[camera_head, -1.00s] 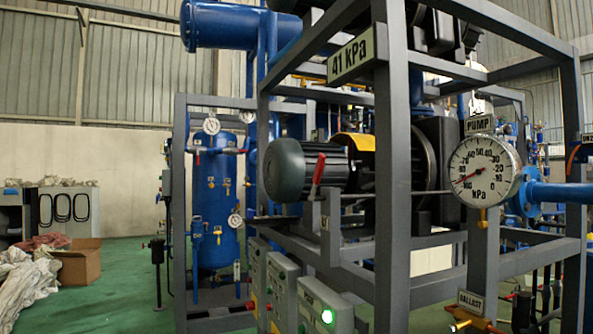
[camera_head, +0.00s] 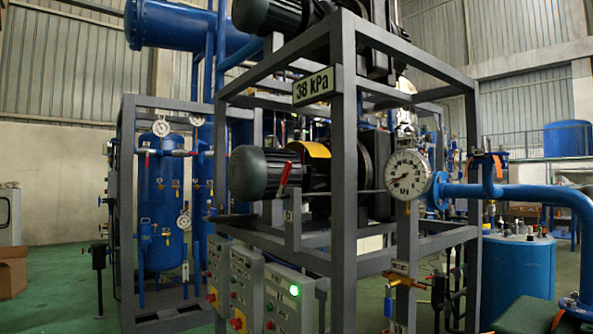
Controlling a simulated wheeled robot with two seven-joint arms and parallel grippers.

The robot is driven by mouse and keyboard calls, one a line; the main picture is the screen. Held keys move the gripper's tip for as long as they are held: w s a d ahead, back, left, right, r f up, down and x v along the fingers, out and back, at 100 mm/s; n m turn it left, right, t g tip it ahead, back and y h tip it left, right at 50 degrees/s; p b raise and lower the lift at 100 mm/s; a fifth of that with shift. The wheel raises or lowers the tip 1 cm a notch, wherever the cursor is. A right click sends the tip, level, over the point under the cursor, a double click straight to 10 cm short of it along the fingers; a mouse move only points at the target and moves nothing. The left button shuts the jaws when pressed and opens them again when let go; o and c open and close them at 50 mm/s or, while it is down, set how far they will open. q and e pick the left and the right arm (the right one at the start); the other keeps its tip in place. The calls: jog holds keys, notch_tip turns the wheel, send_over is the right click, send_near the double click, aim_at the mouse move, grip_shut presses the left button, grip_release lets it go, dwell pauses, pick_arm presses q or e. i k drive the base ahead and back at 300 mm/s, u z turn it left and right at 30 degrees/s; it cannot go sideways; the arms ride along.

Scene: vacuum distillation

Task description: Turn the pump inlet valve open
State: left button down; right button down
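A blue pipe (camera_head: 535,190) runs from the pump frame to the right, then bends down. A brass valve (camera_head: 405,282) sits lower on the frame, below the gauge. Neither of my grippers is in view.
The grey pump frame (camera_head: 343,190) fills the middle and carries a sign (camera_head: 314,87) reading 38 kPa. Control boxes (camera_head: 289,298), one with a lit green lamp, stand at its front. A blue tank (camera_head: 517,275) stands at right. Green floor is open at left.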

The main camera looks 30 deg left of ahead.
aim_at(288, 164)
jog(key=u, duration=0.05)
jog(key=i, duration=1.1)
jog(key=u, duration=0.5)
